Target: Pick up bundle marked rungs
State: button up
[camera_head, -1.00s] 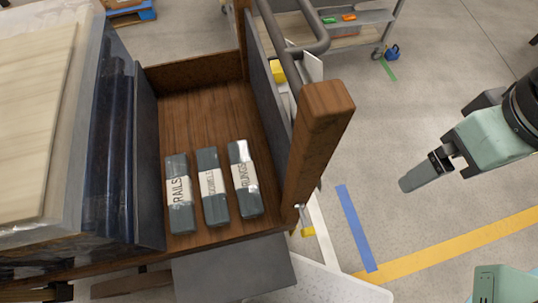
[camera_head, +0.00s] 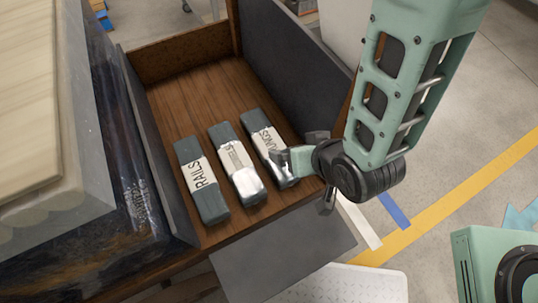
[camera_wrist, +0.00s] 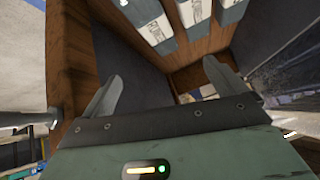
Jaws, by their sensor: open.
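The bundle marked rungs (camera_head: 264,134) is a dark grey bar with a white label, lying rightmost of three in a wooden bay. Only part of its lettering shows; my gripper covers its near end in the head view. My gripper (camera_head: 284,163) is at the bay's near right side, overlapping that end. In the wrist view my gripper (camera_wrist: 160,85) has its two fingers wide apart with nothing between them.
A dark side panel (camera_head: 285,65) rises at the right of the bay. A grey flap (camera_head: 285,255) is at the front.

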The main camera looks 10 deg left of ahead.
notch_tip(320, 180, down, 9)
jog(key=d+t+b, duration=0.1)
jog(key=t+b, duration=0.1)
jog(key=b, duration=0.2)
jog(key=n+t+y+b, duration=0.3)
jog(key=b, duration=1)
send_near(269, 141)
jog(key=shift+s+d+f, duration=0.25)
jog(key=shift+s+d, duration=0.2)
jog(key=shift+s, duration=0.05)
jog(key=shift+s+d+f, duration=0.3)
jog(key=shift+s+d, duration=0.1)
jog(key=shift+s, duration=0.05)
jog(key=b+x, duration=0.2)
jog(key=b, duration=0.3)
jog(key=shift+b, duration=0.35)
jog(key=shift+b+x, duration=0.65)
jog(key=shift+x, duration=0.2)
jog(key=shift+w+a+f+b, duration=0.15)
jog(key=shift+w+a+b, duration=0.5)
jog(key=shift+w+a, duration=0.4)
jog(key=shift+w+a+f+b, duration=0.15)
jog(key=shift+w+a+b, duration=0.6)
jog(key=shift+w, duration=0.55)
jog(key=c, duration=1.4)
jog(key=shift+r, duration=0.15)
jog(key=shift+c, duration=0.3)
